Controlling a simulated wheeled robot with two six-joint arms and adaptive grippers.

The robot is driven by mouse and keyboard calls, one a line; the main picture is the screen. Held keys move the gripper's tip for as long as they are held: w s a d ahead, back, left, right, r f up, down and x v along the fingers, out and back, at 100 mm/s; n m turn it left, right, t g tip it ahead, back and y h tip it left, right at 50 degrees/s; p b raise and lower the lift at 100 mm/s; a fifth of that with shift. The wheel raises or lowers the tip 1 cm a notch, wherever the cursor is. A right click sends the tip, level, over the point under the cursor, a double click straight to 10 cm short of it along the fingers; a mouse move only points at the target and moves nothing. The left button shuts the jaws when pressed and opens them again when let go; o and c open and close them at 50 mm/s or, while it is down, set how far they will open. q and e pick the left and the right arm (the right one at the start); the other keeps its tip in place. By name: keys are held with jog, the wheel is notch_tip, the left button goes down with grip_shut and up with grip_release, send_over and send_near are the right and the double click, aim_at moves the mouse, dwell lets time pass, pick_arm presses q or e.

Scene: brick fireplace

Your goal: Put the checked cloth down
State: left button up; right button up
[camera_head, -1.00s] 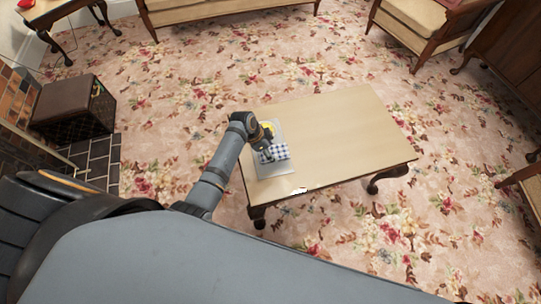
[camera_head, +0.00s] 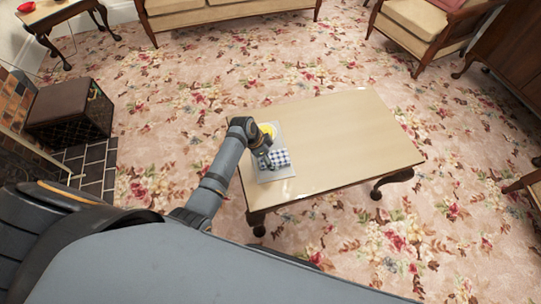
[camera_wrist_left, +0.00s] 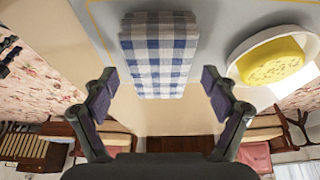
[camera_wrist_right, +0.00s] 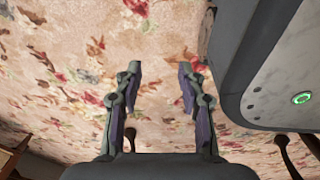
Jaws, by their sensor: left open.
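The checked cloth (camera_head: 281,158), blue and white and folded, lies on a grey tray or mat (camera_head: 285,174) at the left end of the wooden table. In the left wrist view the cloth (camera_wrist_left: 160,55) sits ahead of my left gripper (camera_wrist_left: 158,88), centred between its spread fingers. My left gripper (camera_head: 266,162) is open, and the cloth is not gripped. My right gripper (camera_wrist_right: 157,80) is open and empty above the flowered carpet, seen only in the right wrist view.
A white bowl with yellow contents (camera_wrist_left: 275,62) stands beside the cloth on the same tray; it also shows behind my left wrist (camera_head: 268,130). The table top (camera_head: 345,135) is clear to the right. A dark box stool (camera_head: 70,110) stands left on the floor.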

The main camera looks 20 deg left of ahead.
jog(key=shift+f, duration=0.1)
pick_arm(q)
jog(key=shift+f+b, duration=0.25)
jog(key=shift+b, duration=0.15)
jog(key=shift+a+r, duration=0.1)
jog(key=shift+r, duration=0.15)
jog(key=v, duration=0.3)
jog(key=p+v, duration=0.1)
jog(key=v, duration=0.2)
jog(key=p+v, duration=0.1)
jog(key=v, duration=0.2)
jog(key=shift+s+a, duration=0.25)
jog(key=shift+a, duration=0.15)
jog(key=shift+s+a+r, duration=0.1)
jog(key=shift+r, duration=0.25)
pick_arm(e)
jog(key=s, duration=0.3)
jog(key=shift+r, duration=0.3)
